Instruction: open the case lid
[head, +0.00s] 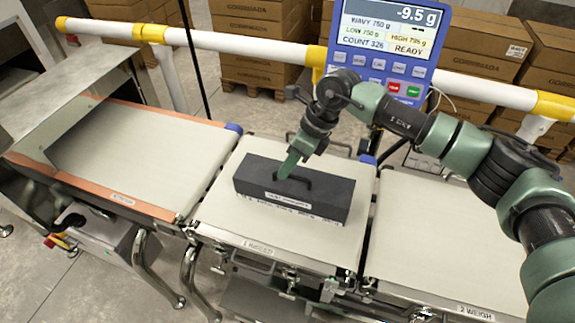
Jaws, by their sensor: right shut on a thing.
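A dark grey case (325,203) lies on the middle belt section, with a pale label on its front side. Its lid (335,186) is down on the body. A black handle (307,181) stands on the lid. My right gripper (288,167) comes down from above with its green fingers at the handle, shut on it. The fingers hide part of the handle. My left gripper is not in view.
The middle belt (232,210) has bare room around the case. Other belts lie left (120,150) and right (430,235). A blue display (385,45) reading -9.5 g stands behind, before a yellow and white rail (215,42). Cardboard boxes are stacked beyond.

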